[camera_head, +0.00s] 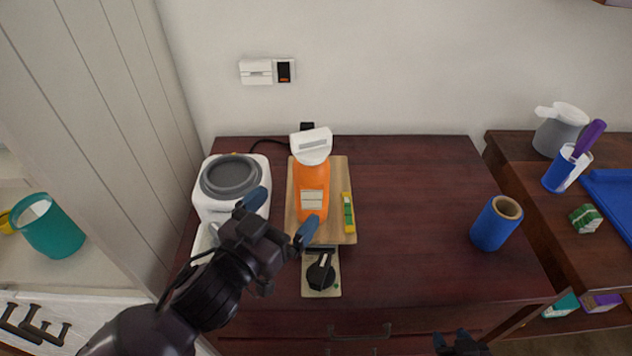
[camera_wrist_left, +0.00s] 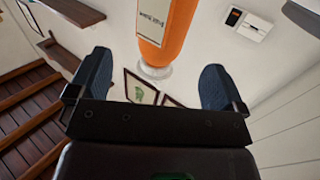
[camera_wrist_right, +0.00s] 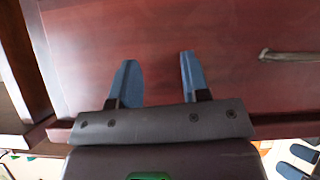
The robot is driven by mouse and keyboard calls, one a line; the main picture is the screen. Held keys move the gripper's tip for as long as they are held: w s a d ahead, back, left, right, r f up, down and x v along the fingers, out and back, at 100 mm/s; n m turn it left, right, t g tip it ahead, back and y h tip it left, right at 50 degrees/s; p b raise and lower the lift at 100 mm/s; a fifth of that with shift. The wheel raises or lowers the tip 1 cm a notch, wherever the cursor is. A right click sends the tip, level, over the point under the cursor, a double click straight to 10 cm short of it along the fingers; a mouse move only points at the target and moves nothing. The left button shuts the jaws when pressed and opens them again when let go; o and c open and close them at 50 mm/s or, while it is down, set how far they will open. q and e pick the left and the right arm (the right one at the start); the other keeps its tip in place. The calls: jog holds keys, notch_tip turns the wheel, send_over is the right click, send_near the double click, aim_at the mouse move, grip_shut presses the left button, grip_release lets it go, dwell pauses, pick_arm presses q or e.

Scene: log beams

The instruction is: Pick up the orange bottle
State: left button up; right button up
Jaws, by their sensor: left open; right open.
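The orange bottle (camera_head: 311,182) with a white top and a pale label stands on a wooden board (camera_head: 338,171) on the dark red cabinet top. My left gripper (camera_head: 280,215) is open and empty, just in front and left of the bottle. In the left wrist view the bottle (camera_wrist_left: 166,28) shows beyond and between the open fingers (camera_wrist_left: 157,62), with a gap to both. My right gripper (camera_wrist_right: 157,58) is open and empty in front of the reddish cabinet. Only its tip shows at the bottom edge of the head view.
A white appliance with a grey lid (camera_head: 229,180) stands left of the board. A yellow and green item (camera_head: 348,212) lies beside the bottle. A black-knobbed plate (camera_head: 321,273) lies in front. A blue cylinder (camera_head: 495,222) stands right; the cabinet top between is clear.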

aim_at(312, 177)
pick_arm(q)
jog(key=shift+x, duration=4.65)
jog(key=shift+w+a+f, duration=0.1)
jog(key=shift+a, duration=0.1)
jog(key=c, duration=1.1)
